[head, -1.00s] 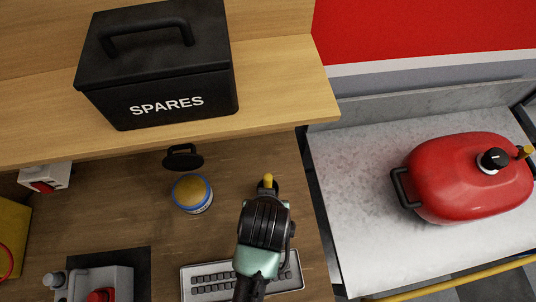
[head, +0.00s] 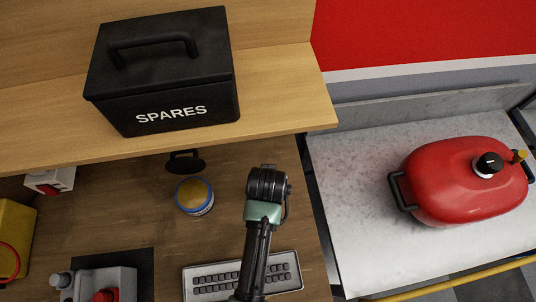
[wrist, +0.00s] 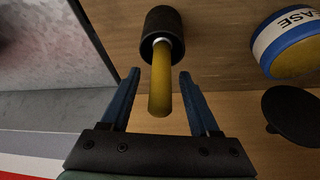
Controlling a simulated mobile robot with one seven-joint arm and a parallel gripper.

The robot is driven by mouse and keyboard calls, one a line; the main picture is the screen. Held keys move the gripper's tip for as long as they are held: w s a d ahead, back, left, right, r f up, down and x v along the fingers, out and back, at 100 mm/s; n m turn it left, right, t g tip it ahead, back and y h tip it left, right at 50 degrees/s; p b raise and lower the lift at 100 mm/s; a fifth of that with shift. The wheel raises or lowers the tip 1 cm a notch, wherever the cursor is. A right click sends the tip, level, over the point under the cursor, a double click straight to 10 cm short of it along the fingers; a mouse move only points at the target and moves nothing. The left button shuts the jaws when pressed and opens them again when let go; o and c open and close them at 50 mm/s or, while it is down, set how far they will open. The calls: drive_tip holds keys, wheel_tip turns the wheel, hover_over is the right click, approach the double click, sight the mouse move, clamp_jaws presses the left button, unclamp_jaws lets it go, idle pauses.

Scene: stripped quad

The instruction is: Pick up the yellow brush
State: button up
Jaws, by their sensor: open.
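The yellow brush shows in the wrist view as a yellow handle (wrist: 160,85) with a metal collar and a dark round end (wrist: 163,24). My gripper (wrist: 159,74) is open, with one blue finger on each side of the handle in this view. A gap shows between the handle and each finger, and how deep the handle lies between them is hard to tell. In the head view my wrist and arm cover the brush, and the fingers are hidden too.
A blue-and-white tin labelled "EASE" (wrist: 290,42) and a black round object (wrist: 293,115) stand beside the brush. A shelf with a black SPARES box (head: 165,85) overhangs the bench. A red fuel can (head: 450,195) is at right.

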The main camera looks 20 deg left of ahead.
clamp_jaws()
idle(0.3)
drive_tip(key=shift+s+r, duration=0.1)
idle(0.4)
drive_tip(key=shift+d+r+b, duration=0.1)
drive_tip(key=shift+r+b, duration=0.1)
drive_tip(key=shift+b, duration=0.3)
wheel_tip(320, 180, up, 6)
drive_tip(key=shift+f+b, duration=0.1)
drive_tip(key=shift+b, duration=0.45)
drive_tip(key=s+d, duration=0.5)
drive_tip(key=s, duration=0.3)
drive_tip(key=s+d+b, duration=0.1)
drive_tip(key=s+d, duration=0.5)
drive_tip(key=s, duration=0.2)
drive_tip(key=shift+s+r+b, duration=0.2)
drive_tip(key=shift+r+b, duration=0.05)
drive_tip(key=shift+b, duration=0.05)
